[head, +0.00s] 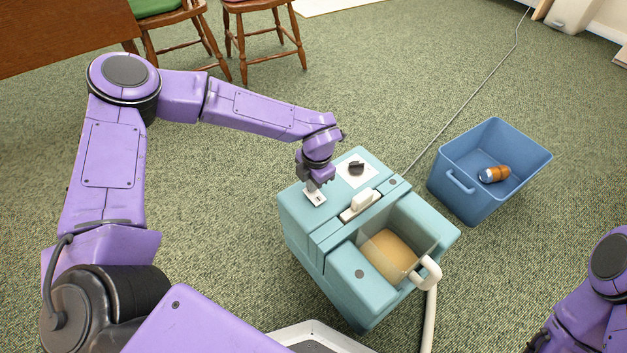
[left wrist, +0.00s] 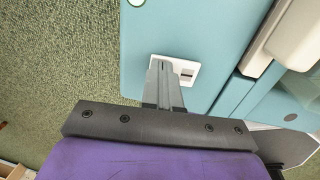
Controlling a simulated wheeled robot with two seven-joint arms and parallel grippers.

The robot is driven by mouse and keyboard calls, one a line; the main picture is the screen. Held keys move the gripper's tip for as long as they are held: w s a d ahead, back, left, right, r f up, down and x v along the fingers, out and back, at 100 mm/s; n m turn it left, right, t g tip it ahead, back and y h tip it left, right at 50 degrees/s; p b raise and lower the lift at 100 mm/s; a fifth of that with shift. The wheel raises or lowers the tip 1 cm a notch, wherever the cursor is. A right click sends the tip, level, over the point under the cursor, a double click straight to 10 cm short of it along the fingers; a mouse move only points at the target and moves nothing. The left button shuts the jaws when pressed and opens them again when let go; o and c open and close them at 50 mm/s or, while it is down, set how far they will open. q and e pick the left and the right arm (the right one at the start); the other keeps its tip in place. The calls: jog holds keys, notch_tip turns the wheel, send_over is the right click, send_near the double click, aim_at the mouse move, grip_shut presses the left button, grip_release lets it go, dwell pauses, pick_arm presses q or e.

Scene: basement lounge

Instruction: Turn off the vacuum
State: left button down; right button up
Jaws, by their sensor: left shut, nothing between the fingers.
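The vacuum (head: 297,226) is a teal boxy machine on the green carpet, and its teal top also shows in the left wrist view (left wrist: 190,28). A white switch plate (head: 315,195) sits on its top at the left; it shows in the left wrist view (left wrist: 186,73) with a small dark slot. A black knob (head: 356,168) is on a white panel behind it. My left gripper (head: 313,187) is shut and empty, its fingertips at the switch plate, partly covering it in the left wrist view (left wrist: 163,72). I cannot tell whether they touch. My right gripper is out of view.
A blue bin (head: 448,190) with an orange-brown item (head: 494,174) in it stands right of the vacuum. A grey cord (head: 462,105) runs back across the carpet. A white hose (head: 430,315) leaves the vacuum's front. Wooden chairs (head: 240,45) stand behind.

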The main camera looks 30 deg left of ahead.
pick_arm(q)
jog(key=shift+p, duration=0.55)
jog(key=shift+f+b, duration=0.15)
jog(key=shift+b, duration=0.15)
jog(key=shift+s+d+r+p, duration=0.3)
jog(key=shift+d+p, duration=0.15)
jog(key=shift+d, duration=0.2)
